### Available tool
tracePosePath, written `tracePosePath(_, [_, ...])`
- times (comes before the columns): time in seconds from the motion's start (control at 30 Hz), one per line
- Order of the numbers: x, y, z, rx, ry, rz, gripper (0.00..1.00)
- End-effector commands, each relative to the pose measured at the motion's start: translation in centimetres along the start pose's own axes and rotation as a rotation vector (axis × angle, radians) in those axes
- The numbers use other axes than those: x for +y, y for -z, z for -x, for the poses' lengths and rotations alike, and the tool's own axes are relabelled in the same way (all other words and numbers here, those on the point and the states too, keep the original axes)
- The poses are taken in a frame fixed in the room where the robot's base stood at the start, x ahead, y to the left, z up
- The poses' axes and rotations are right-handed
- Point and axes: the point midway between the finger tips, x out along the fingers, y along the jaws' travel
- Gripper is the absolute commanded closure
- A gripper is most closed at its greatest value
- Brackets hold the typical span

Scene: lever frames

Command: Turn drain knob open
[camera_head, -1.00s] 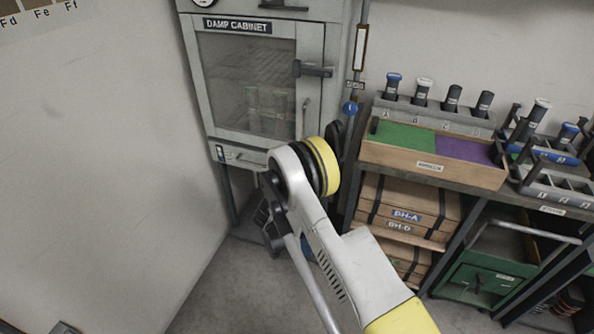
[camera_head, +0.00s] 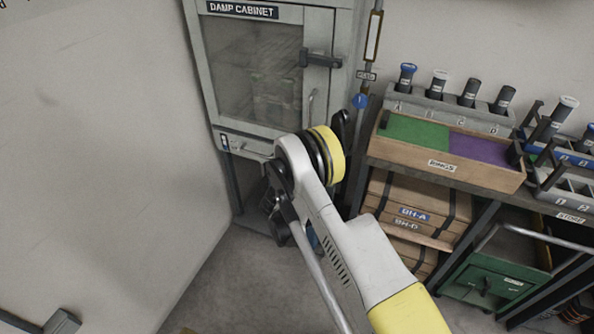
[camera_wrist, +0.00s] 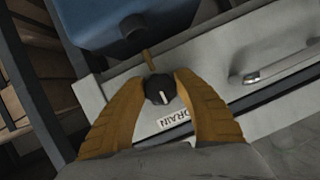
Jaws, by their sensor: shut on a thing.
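The drain knob (camera_wrist: 160,89) is a round black knob with a white pointer line, seen in the wrist view on a pale panel beside a DRAIN label (camera_wrist: 174,121). The pointer stands close to upright in that picture, leaning slightly right. My gripper (camera_wrist: 159,78) has its two tan fingers on either side of the knob, shut on it. In the head view my gripper (camera_head: 274,200) is a dark shape low in front of the damp cabinet (camera_head: 328,85). My arm hides the drain knob there.
A blue container (camera_wrist: 125,25) is close to the knob in the wrist view. A metal bar handle (camera_wrist: 282,66) is on the panel to the right. In the head view a shelf with a wooden tray (camera_head: 440,168) stands to the right; a bare wall is left.

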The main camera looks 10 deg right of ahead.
Motion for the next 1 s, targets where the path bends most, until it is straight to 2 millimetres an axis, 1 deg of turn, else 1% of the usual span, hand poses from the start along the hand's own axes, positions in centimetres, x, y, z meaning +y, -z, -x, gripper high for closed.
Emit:
tracePosePath(0.17, [-0.02, 0.05, -0.05, 0.001, -0.008, 0.021, 0.94])
tracePosePath(0.37, [-0.03, 0.06, -0.07, 0.001, -0.043, 0.103, 0.94])
tracePosePath(1.0, [0.17, 0.19, -0.06, 0.003, -0.253, 0.615, 0.94])
